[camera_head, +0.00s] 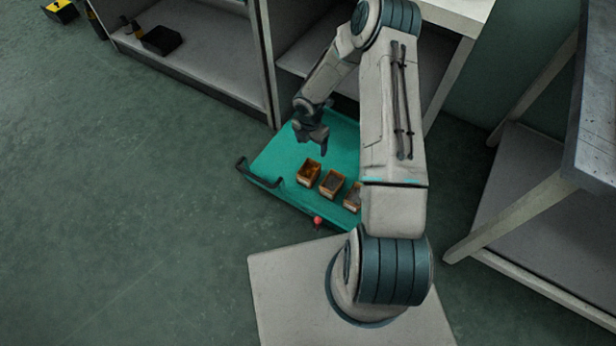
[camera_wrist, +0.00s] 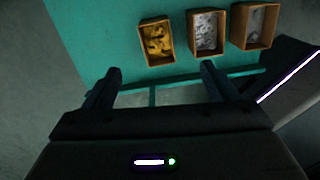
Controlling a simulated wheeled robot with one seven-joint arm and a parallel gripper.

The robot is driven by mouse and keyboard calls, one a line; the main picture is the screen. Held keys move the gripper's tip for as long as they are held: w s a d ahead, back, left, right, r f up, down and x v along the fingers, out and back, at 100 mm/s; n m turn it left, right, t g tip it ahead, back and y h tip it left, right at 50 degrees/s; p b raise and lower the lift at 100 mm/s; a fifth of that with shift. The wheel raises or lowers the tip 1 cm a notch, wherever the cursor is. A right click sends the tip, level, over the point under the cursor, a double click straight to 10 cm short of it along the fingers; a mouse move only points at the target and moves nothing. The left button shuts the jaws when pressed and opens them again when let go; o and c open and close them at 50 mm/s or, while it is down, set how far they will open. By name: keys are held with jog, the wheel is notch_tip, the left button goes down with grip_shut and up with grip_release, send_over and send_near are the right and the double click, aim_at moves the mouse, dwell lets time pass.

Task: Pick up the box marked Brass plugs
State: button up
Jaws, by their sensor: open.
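Three small open brown boxes stand in a row on a teal trolley (camera_head: 272,160). The leftmost box (camera_head: 309,172) holds yellow, brass-coloured pieces; it also shows in the wrist view (camera_wrist: 157,42). The middle box (camera_head: 332,184) holds silvery pieces. The right box (camera_head: 353,197) holds grey pieces and is partly hidden by my arm in the head view. Pale labels show on the box fronts, but I cannot read them. My gripper (camera_head: 313,147) is open and empty, above the trolley, just behind the leftmost box in the head view. In the wrist view, its fingers (camera_wrist: 160,70) appear below the boxes.
A black handle (camera_head: 260,174) is at the trolley's left end, and a red knob (camera_head: 317,221) is at its front edge. Grey shelving (camera_head: 215,60) stands behind it, with a black bin (camera_head: 161,40) on it. A workbench (camera_head: 590,130) stands at the right.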

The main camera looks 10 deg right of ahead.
aim_at(308, 168)
jog(key=shift+n+y, duration=0.3)
jog(key=shift+n, duration=0.4)
jog(key=f+b, duration=0.1)
jog(key=f, duration=0.3)
jog(key=f+b, duration=0.1)
jog(key=f, duration=0.3)
jog(key=a+f+b, duration=0.1)
jog(key=f, duration=0.4)
jog(key=shift+b, duration=0.35)
jog(key=shift+s+d+f+b, duration=0.15)
jog(key=shift+f+b, duration=0.65)
jog(key=shift+f, duration=0.75)
jog(key=shift+s+a+f+b, duration=0.1)
jog(key=shift+f+b, duration=0.65)
jog(key=shift+f, duration=0.75)
jog(key=shift+r, duration=0.1)
jog(key=c, duration=1.2)
